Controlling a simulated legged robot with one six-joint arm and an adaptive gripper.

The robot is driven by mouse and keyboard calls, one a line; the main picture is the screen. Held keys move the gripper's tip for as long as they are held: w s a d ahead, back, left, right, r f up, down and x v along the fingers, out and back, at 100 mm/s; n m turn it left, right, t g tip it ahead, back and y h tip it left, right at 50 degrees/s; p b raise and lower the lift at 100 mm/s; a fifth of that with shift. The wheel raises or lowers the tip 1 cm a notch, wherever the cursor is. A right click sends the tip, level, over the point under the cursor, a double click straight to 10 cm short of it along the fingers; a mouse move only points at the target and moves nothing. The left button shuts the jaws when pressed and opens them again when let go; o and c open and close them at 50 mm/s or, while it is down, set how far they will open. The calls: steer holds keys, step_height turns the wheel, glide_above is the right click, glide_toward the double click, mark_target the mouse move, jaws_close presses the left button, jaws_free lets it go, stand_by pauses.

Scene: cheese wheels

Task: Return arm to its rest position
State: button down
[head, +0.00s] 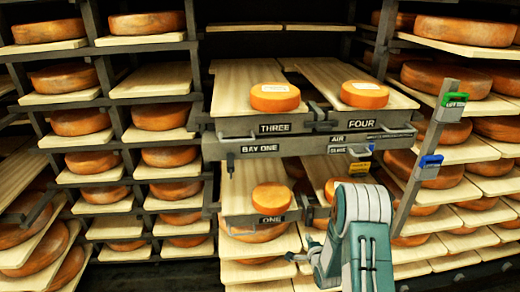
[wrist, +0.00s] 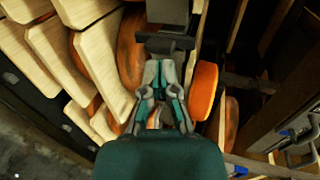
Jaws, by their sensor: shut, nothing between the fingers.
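My teal and grey arm rises at the bottom centre right of the head view, bent over at its top. My gripper (head: 300,256) shows small and low, left of the arm, in front of the lower shelves. In the wrist view my gripper (wrist: 162,62) points up the picture, its fingers together and empty. An orange cheese wheel (wrist: 203,91) shows just right of the fingers there. I cannot tell whether they touch. In the head view a wheel (head: 271,196) sits on the board marked ONE, above and left of my gripper.
Wheels sit on boards THREE (head: 275,97) and FOUR (head: 364,94). The bay's grey front beam (head: 300,146) runs above my arm. A post with a green tag (head: 452,107) and a blue tag (head: 429,167) stands right. Loaded shelves (head: 160,120) fill the left. Dark floor lies lower left.

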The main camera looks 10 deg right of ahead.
steer(key=s+a+r+n+g, duration=0.1)
steer(key=s+r+n, duration=0.15)
steer(key=r, duration=0.55)
steer(key=s+a+r+n+g+h, duration=0.1)
steer(key=s+a+r+n+g, duration=0.15)
steer(key=r, duration=0.55)
steer(key=s+a+r+n+g, duration=0.15)
steer(key=r+n, duration=0.25)
steer(key=r, duration=0.4)
steer(key=s+a+r+n+g, duration=0.1)
steer(key=s+r+n, duration=0.2)
steer(key=s, duration=0.6)
steer(key=s+a+r+n+g, duration=0.1)
steer(key=s+a+r+n, duration=0.1)
steer(key=s, duration=0.8)
steer(key=s+a+r+n+g+y, duration=0.1)
steer(key=s+r+n, duration=0.3)
steer(key=s, duration=0.6)
steer(key=shift+a+r+g, duration=0.4)
steer(key=shift+a+r, duration=0.15)
steer(key=c, duration=1.3)
jaws_free()
steer(key=shift+c, duration=0.2)
